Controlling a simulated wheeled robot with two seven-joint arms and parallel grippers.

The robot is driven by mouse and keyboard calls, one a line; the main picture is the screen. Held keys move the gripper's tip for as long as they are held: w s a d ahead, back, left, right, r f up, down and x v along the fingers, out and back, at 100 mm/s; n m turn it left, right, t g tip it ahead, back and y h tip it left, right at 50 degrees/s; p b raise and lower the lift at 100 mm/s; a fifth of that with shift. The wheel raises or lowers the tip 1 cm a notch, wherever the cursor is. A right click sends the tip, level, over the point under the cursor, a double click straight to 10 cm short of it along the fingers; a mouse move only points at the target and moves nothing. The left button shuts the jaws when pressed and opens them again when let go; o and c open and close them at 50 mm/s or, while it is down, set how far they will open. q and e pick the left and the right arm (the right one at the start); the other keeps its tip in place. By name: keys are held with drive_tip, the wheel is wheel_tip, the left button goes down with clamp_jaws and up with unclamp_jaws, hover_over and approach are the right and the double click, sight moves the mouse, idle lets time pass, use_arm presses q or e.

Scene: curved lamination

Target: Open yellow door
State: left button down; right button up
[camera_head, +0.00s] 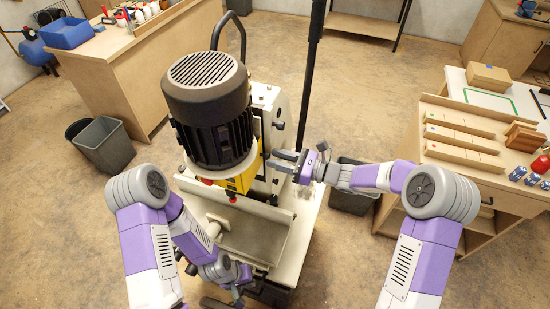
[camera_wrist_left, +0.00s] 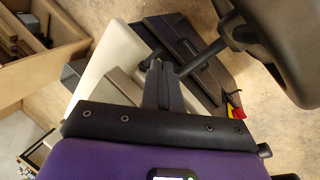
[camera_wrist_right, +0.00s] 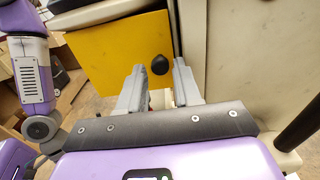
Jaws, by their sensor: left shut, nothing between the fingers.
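The yellow door (camera_head: 241,180) is on the machine under the black motor, partly hidden in the head view. In the right wrist view the yellow door (camera_wrist_right: 120,55) looks closed, with a round black knob (camera_wrist_right: 159,65) near its right edge. My right gripper (camera_head: 273,159) is beside the machine, pointing left at the door. In the right wrist view my right gripper (camera_wrist_right: 160,72) is open, its fingers on either side of the knob in the picture; contact cannot be told. My left gripper (camera_wrist_left: 157,65) is shut and empty, low at the machine's front, near a dark bar.
The machine (camera_head: 205,110) has a tall black pole (camera_head: 310,70) to its right. A grey bin (camera_head: 352,190) stands behind my right forearm. A wooden workbench (camera_head: 470,160) is at the right, another bench (camera_head: 160,60) at the left with a dark bin (camera_head: 105,143). Floor between is clear.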

drive_tip(key=shift+w+a, duration=0.2)
drive_tip(key=shift+a, duration=0.4)
clamp_jaws()
